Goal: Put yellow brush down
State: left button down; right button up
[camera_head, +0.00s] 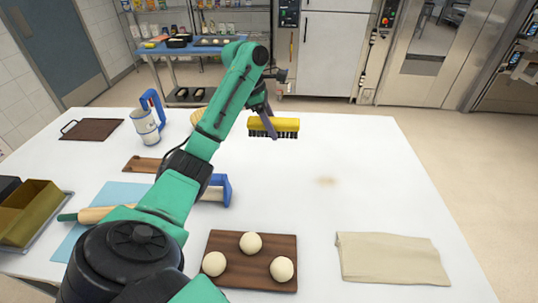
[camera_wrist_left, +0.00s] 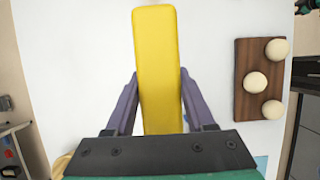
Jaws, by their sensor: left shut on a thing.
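The yellow brush (camera_head: 284,125) has a yellow block and dark bristles that point down. My left gripper (camera_head: 268,122) is shut on it and holds it over the far part of the white table (camera_head: 330,210). In the left wrist view the yellow back of the brush (camera_wrist_left: 156,60) lies between the two purple-grey fingers of the left gripper (camera_wrist_left: 158,95). I cannot tell exactly how far the bristles are from the table top. My right gripper does not show in either view.
A brown board (camera_head: 240,284) with three dough balls lies near the front, with a folded beige cloth (camera_head: 392,258) to its right. A white-and-blue sifter (camera_head: 148,123), a dark tray (camera_head: 92,129) and a rolling pin (camera_head: 93,214) are at left. The table's right middle is clear.

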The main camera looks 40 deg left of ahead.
pick_arm(q)
jog(key=shift+w+d+r, duration=0.1)
jog(key=shift+d, duration=0.2)
jog(key=p, duration=0.1)
send_over(274, 181)
notch_tip(274, 181, down, 9)
jog(key=f, duration=0.2)
jog(key=f+p, duration=0.1)
jog(key=f, duration=0.2)
jog(key=a+f, duration=0.1)
jog(key=f, duration=0.2)
jog(key=shift+s+f, duration=0.2)
jog(key=shift+s, duration=0.05)
jog(key=shift+f+p, duration=0.95)
jog(key=shift+p, duration=0.1)
jog(key=shift+f, duration=0.85)
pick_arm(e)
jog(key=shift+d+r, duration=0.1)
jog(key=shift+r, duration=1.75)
pick_arm(q)
jog(key=shift+c, duration=1.3)
grip_release()
jog(key=shift+d, duration=0.1)
jog(key=shift+f, duration=0.1)
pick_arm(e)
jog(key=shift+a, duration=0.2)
